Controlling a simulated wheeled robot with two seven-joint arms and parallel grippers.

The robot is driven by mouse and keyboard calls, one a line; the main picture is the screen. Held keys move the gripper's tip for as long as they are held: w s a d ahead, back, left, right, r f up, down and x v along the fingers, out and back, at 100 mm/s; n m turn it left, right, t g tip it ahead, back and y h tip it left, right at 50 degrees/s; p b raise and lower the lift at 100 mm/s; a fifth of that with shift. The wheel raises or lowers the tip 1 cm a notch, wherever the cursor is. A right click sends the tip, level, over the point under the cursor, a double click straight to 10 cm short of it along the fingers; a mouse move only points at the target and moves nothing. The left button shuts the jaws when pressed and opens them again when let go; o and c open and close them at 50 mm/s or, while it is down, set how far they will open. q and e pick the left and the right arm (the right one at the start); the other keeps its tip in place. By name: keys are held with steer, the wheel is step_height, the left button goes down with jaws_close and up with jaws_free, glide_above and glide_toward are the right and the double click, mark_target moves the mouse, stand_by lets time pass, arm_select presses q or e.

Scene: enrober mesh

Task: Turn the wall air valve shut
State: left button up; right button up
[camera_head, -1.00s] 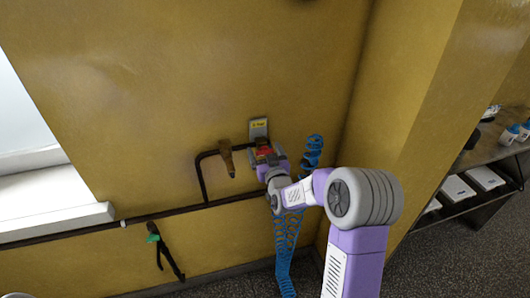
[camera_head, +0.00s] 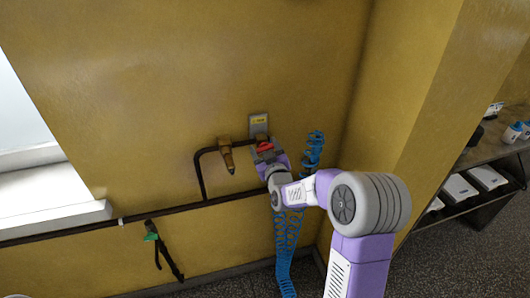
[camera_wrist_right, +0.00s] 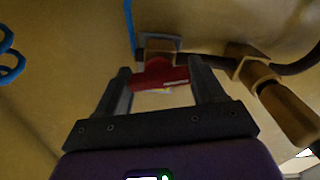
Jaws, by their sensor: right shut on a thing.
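The wall air valve has a red handle (camera_head: 265,147), just below a small grey plate with a yellow label (camera_head: 259,124). In the right wrist view the red handle (camera_wrist_right: 160,76) lies crosswise between the two dark fingers of my right gripper (camera_wrist_right: 163,85), which is shut on it. A brass-coloured valve body (camera_wrist_right: 160,50) shows behind the handle. In the head view my right gripper (camera_head: 267,157) is at the valve and partly hides it. My left gripper is not in view.
A brass fitting (camera_head: 227,156) hangs from the dark pipe (camera_head: 202,178) left of the valve. A coiled blue hose (camera_head: 284,245) hangs below and beside my right wrist. A wall corner and a shelf (camera_head: 478,185) are at right.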

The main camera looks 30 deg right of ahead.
steer(key=n+b, duration=0.1)
steer(key=n, duration=0.1)
steer(key=shift+a+n, duration=0.1)
steer(key=shift+n, duration=0.3)
steer(key=n+b, duration=0.1)
steer(key=n, duration=0.2)
steer(key=shift+n, duration=0.3)
steer(key=n, duration=0.4)
steer(key=shift+f+n, duration=0.1)
steer(key=shift+n, duration=0.2)
steer(key=shift+a+f+n, duration=0.15)
steer(key=shift+n, duration=1.65)
steer(key=shift+c, duration=0.2)
steer(key=o, duration=1)
